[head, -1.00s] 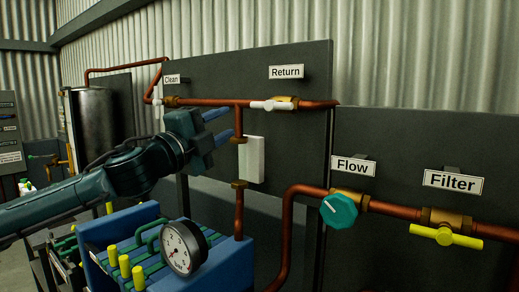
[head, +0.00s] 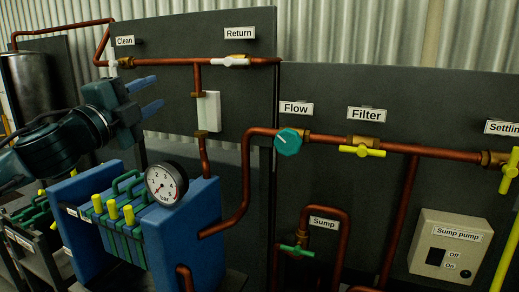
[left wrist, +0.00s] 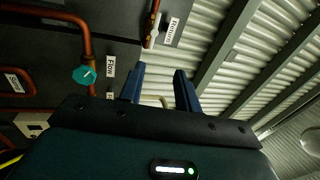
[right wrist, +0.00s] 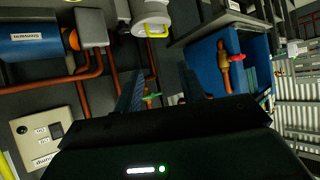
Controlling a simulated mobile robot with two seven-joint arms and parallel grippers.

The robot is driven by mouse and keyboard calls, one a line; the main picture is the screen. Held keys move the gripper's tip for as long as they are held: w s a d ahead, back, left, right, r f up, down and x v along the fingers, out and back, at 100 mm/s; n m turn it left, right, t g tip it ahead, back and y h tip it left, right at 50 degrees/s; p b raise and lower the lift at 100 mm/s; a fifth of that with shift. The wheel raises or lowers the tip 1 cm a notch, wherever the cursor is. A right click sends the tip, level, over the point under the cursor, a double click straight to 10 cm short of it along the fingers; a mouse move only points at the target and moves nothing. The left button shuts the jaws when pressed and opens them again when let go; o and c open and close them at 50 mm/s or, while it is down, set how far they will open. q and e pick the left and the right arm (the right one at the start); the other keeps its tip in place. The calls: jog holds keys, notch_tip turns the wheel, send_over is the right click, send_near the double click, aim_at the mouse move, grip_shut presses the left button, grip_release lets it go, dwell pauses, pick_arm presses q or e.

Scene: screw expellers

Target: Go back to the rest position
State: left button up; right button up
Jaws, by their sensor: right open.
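My left gripper (head: 150,96) is at the upper left of the head view, in front of the dark panel below the Clean label. Its two blue fingers are spread apart with nothing between them. They also show apart in the left wrist view (left wrist: 160,88). My right gripper is outside the head view. In the right wrist view its dark blue fingers (right wrist: 167,92) are apart. A thin green and red fitting (right wrist: 152,98) shows behind the left finger there, and no held object is visible.
A blue filter press with a pressure gauge (head: 166,184) stands below my left gripper. Copper pipes carry the teal Flow knob (head: 288,141), the yellow Filter valve (head: 362,151) and the white Return valve (head: 231,62). A Sump pump box (head: 450,245) is at the lower right.

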pick_arm(q)
jog(key=s+d+f+n+g, duration=0.2)
jog(key=d+f, duration=0.3)
jog(key=f, duration=0.5)
jog(key=s+d+f+n+g+h, duration=0.1)
jog(key=d+f+n, duration=0.25)
jog(key=f, duration=0.65)
jog(key=s+d+f+n+g, duration=0.2)
jog(key=d+f, duration=0.3)
jog(key=f, duration=0.6)
jog(key=s+a+f+n+g+y, duration=0.1)
jog(key=s+a+f+n+y, duration=0.2)
jog(key=s+f+n, duration=0.3)
jog(key=s+a+f+n+g+y+p, duration=0.1)
jog(key=s+a+f+n, duration=0.3)
jog(key=s+f, duration=1.2)
notch_tip(320, 180, down, 3)
jog(key=shift+r+n+g+y, duration=0.2)
jog(key=shift+n+g+y, duration=0.6)
jog(key=shift+n+y, duration=0.1)
jog(key=shift+d, duration=0.15)
